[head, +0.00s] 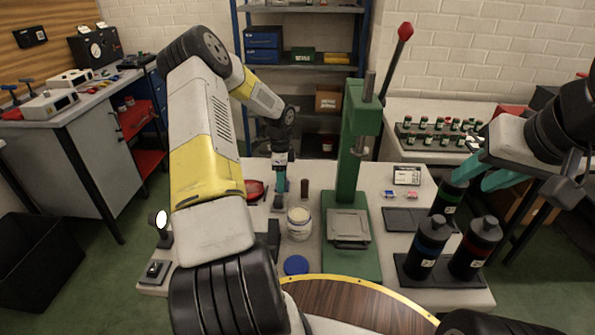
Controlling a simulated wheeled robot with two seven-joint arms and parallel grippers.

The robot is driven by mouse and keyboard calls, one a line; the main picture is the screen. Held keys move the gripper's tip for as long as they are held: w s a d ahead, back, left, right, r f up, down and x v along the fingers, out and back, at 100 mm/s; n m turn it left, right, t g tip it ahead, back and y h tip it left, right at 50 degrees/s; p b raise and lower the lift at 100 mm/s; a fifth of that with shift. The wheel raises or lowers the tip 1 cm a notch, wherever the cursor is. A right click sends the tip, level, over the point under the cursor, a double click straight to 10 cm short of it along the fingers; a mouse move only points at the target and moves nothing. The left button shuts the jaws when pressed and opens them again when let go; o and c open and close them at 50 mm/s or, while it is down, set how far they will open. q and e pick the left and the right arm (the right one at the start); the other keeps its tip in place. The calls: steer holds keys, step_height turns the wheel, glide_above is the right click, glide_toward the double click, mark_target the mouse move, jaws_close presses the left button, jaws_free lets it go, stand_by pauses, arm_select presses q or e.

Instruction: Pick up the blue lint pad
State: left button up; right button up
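A small blue item (389,194), which looks like the blue lint pad, lies on the table right of the green press, beside a small pink-red one (411,194). It is too small to make out in detail. My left gripper (280,200) points down over the table left of the press, between a red dish and a brown cylinder, well apart from the blue item. Its teal fingers are seen edge-on, so their gap cannot be judged. My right gripper (474,179) is at the right, its two teal fingers apart, near a green-banded black bottle. I see nothing between them.
The green press (355,130) stands mid-table. A white jar (299,224) and blue round lid (295,265) are left of it. Black bottles (428,246) stand at the right, with a dark flat tray (405,220) behind them. A small card (407,175) stands behind the blue item.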

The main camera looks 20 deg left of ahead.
arm_select(q)
steer(key=shift+c, duration=0.9)
step_height(320, 180, up, 10)
